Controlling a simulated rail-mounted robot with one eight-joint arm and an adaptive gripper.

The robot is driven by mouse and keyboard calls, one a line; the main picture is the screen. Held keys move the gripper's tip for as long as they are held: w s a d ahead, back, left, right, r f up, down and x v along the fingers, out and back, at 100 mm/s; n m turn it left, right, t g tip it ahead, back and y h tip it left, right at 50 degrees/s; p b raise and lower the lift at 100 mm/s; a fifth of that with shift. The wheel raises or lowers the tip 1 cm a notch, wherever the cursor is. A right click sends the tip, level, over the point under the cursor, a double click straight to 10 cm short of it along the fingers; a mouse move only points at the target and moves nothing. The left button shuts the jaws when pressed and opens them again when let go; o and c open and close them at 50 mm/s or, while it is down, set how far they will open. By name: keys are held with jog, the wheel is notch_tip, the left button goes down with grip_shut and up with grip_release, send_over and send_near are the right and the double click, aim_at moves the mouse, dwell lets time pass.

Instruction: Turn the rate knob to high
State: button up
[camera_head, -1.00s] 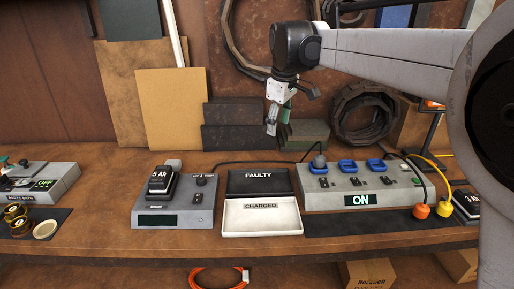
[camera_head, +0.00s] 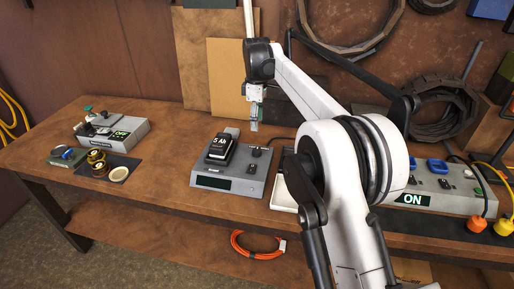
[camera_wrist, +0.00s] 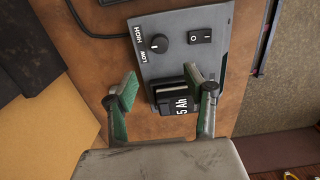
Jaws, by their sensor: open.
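The rate knob (camera_wrist: 159,43) is a small black round knob on the grey charger (camera_wrist: 170,65), beside the printed words HIGH and LOW. A light mark on the knob appears to face the LOW side, but it is small. The knob also shows in the head view (camera_head: 256,152) at the charger's back right. My gripper (camera_wrist: 168,92) is open and empty, its green-padded fingers apart. In the head view my gripper (camera_head: 254,122) hangs above and behind the knob, pointing down, not touching it. A black 5 Ah battery (camera_wrist: 180,103) sits in the charger.
A black rocker switch (camera_wrist: 200,37) is beside the knob. A white tray (camera_head: 283,197) stands right of the charger, partly hidden by my arm. A power unit (camera_head: 445,197) reading ON is farther right.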

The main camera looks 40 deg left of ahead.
aim_at(257, 150)
notch_tip(257, 150, down, 13)
jog(key=shift+p, duration=0.4)
jog(key=c, duration=1.1)
jog(key=shift+c, duration=0.2)
